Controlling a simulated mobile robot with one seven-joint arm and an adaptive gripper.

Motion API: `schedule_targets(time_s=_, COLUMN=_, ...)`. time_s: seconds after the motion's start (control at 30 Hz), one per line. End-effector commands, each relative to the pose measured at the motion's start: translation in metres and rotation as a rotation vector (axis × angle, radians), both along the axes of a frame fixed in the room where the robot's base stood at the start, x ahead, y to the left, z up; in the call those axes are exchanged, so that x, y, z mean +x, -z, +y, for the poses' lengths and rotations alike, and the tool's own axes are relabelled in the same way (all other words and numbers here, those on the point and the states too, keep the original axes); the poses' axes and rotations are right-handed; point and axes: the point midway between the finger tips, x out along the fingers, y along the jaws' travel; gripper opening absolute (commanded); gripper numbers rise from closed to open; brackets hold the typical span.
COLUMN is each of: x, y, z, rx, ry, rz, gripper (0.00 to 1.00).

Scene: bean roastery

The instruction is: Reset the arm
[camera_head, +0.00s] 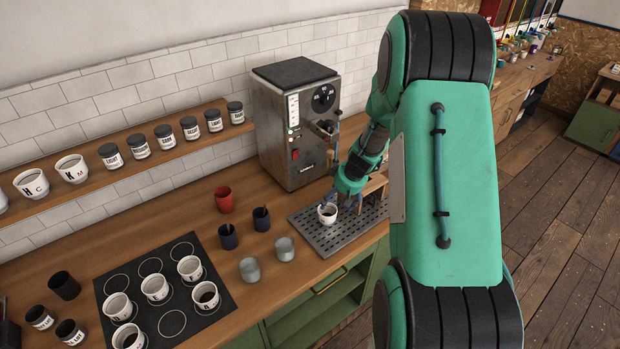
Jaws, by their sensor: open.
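My green and black arm fills the right middle of the head view and reaches over the counter. My gripper (341,196) is low over the metal drip tray (327,240) in front of the coffee machine. It is open, with its fingers close to a white cup (327,213) that stands upright on the tray. I cannot tell whether the fingers touch the cup. Part of the wrist and the tray's right side are hidden behind my own arm.
The steel coffee machine (294,125) stands just behind my gripper. A red cup (224,199), dark cups (261,219) and grey cups (284,249) stand left of the tray. A black mat (172,322) holds several white cups. A wall shelf (170,152) carries jars and bowls.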

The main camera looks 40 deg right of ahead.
Motion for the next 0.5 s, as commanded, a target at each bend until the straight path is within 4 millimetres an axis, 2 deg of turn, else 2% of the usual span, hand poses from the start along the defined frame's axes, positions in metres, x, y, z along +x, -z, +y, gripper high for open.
schedule_targets(time_s=0.27, x=0.0, y=-0.001, z=0.0, rx=0.0, ry=0.002, rz=-0.001, gripper=0.81)
schedule_targets(time_s=0.5, x=-0.003, y=-0.022, z=-0.005, rx=0.008, ry=0.061, rz=-0.022, gripper=0.81)
